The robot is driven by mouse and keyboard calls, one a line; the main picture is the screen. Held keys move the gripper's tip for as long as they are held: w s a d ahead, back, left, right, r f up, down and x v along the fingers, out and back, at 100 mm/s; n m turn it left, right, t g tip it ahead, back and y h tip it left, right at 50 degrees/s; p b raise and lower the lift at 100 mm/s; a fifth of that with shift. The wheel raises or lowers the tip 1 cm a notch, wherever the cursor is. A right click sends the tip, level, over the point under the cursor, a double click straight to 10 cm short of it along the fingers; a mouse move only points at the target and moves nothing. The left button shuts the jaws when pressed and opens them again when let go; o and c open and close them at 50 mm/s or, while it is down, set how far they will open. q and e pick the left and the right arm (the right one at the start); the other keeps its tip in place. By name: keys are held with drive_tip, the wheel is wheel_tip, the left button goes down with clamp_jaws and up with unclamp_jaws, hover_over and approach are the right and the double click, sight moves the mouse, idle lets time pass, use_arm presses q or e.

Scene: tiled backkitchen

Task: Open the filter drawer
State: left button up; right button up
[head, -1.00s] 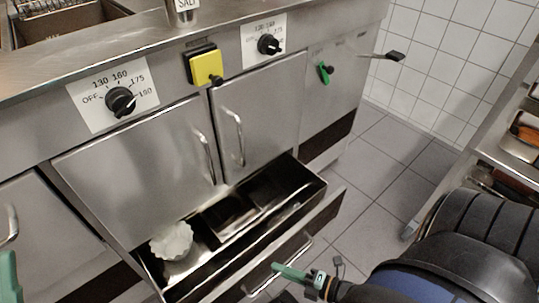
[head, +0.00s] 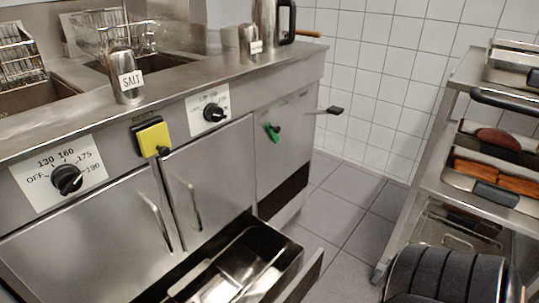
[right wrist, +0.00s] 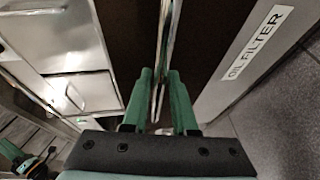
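The filter drawer (head: 302,278) is pulled out at the bottom of the steel fryer cabinet; its right end shows low in the head view. Inside is a steel container (head: 240,268). In the right wrist view an "OIL FILTER" label (right wrist: 258,42) is on a grey panel. My right gripper (right wrist: 160,72) has green fingers on either side of a thin silver bar, which looks like the drawer's handle; whether they grip it is unclear. A green and black part at the lower left of that view may be my left gripper (right wrist: 12,152); its fingers are unclear.
A steel rack (head: 455,130) with food trays stands at the right. Tiled floor (head: 345,225) is clear between it and the cabinet. Closed cabinet doors (head: 210,165) are above the drawer. A black-ended lever (head: 334,110) sticks out at the cabinet's far end.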

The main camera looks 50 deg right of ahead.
drive_tip(key=shift+o, duration=1.4)
drive_tip(key=p+v, duration=0.1)
drive_tip(key=v, duration=1.1)
drive_tip(key=shift+s+p, duration=0.25)
drive_tip(key=shift+p, duration=0.1)
drive_tip(key=shift+d, duration=0.15)
